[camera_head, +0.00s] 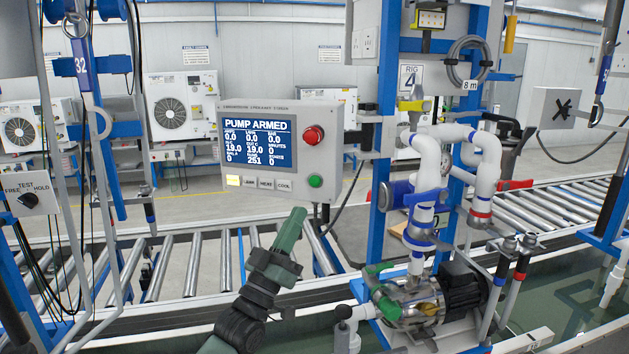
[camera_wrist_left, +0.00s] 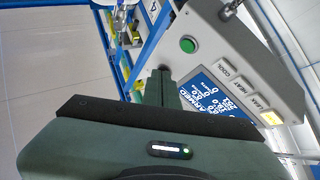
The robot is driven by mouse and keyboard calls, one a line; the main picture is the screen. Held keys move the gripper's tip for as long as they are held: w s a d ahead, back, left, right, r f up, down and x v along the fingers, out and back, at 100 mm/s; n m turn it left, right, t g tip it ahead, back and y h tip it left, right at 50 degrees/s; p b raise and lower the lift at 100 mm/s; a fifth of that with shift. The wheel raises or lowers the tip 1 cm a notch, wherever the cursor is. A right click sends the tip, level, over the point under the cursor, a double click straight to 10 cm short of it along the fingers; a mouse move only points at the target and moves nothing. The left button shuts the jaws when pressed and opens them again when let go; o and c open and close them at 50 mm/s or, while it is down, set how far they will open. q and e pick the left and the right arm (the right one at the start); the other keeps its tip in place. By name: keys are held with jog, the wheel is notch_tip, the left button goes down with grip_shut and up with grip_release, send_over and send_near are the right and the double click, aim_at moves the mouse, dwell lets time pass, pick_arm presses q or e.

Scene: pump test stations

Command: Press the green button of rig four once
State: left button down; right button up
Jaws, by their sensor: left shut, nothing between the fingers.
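The control panel (camera_head: 270,112) of the rig has a blue screen (camera_head: 261,143) reading "PUMP ARMED". Its green button (camera_head: 315,180) sits at the lower right, below a red mushroom button (camera_head: 314,135). The sign beside it (camera_head: 411,77) reads RIG with a 4. My left gripper (camera_head: 297,213) is shut and empty, its tip just below and left of the green button in the head view. In the left wrist view the green button (camera_wrist_left: 188,45) shows beyond and right of the shut fingertips (camera_wrist_left: 161,77), with a visible gap. My right gripper is out of view.
A row of keys (camera_head: 259,183) lies left of the green button, one lit yellow. Right of the panel stand a blue post (camera_head: 388,100), white pipes (camera_head: 430,180) and a pump (camera_head: 415,300). A roller conveyor (camera_head: 190,265) runs behind my arm.

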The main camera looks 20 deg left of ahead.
aim_at(315, 181)
pick_arm(q)
jog(key=r, duration=0.1)
jog(key=s+r, duration=0.1)
jog(key=shift+d+r+t+h, duration=0.1)
jog(key=shift+r+t+h, duration=0.2)
jog(key=shift+r, duration=0.1)
jog(key=shift+w+b, duration=2.75)
jog(key=shift+w, duration=1.7)
